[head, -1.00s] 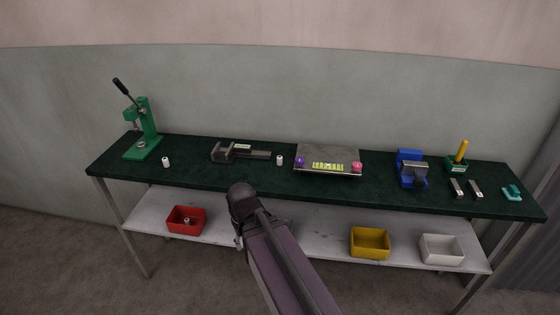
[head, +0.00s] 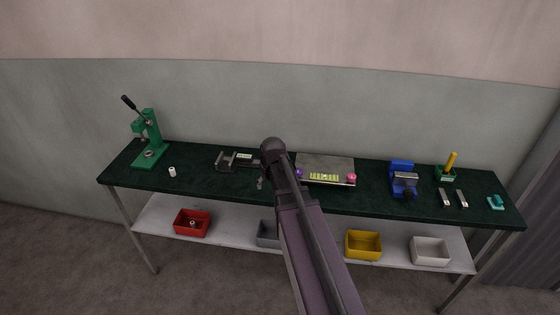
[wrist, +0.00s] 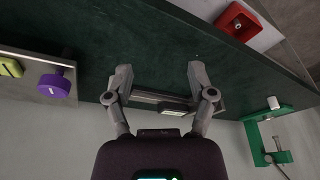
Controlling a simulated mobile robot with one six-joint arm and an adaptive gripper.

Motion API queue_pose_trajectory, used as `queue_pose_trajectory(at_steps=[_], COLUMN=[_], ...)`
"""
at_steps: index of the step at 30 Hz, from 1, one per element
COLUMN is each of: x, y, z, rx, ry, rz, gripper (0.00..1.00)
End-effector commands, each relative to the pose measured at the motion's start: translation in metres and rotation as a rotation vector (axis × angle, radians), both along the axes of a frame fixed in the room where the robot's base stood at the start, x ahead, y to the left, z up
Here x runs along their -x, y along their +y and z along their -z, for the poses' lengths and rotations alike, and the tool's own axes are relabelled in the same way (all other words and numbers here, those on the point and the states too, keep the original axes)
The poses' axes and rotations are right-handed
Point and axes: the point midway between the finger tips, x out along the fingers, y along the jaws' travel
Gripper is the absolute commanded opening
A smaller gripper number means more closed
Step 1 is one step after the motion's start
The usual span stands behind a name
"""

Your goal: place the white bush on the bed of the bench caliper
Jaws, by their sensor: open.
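The bench caliper (head: 226,163) is a dark grey tool lying on the green bench top, left of centre in the head view. In the wrist view its bar and pale display (wrist: 172,112) show between and beyond the fingers. One white bush (head: 172,172) stands on the bench near the green press; the wrist view also shows it (wrist: 273,102). A second white one, seen earlier right of the caliper, is now hidden, apparently behind my arm. My gripper (wrist: 158,76) is open with nothing visible between its fingers. In the head view my arm mostly hides it.
A green lever press (head: 150,140) stands at the left end. A grey plate fixture (head: 325,165) with purple and pink knobs is right of my arm. A blue vise (head: 402,178) stands farther right. Red (head: 192,223), grey, yellow (head: 363,245) and white bins sit on the lower shelf.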

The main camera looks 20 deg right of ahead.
Motion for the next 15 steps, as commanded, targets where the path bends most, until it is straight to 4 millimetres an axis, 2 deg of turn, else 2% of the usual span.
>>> queue_pose_trajectory(at_steps=[1, 6, 10, 15], x=[-0.015, -0.041, -0.053, -0.06], y=[-0.017, -0.058, -0.081, -0.094], z=[-0.021, -0.049, -0.063, -0.069], rx=[0.003, 0.016, 0.026, 0.032], ry=[-0.021, -0.082, -0.113, -0.132], rz=[0.009, 0.028, 0.038, 0.043], gripper=[0.71, 0.71, 0.71, 0.71])
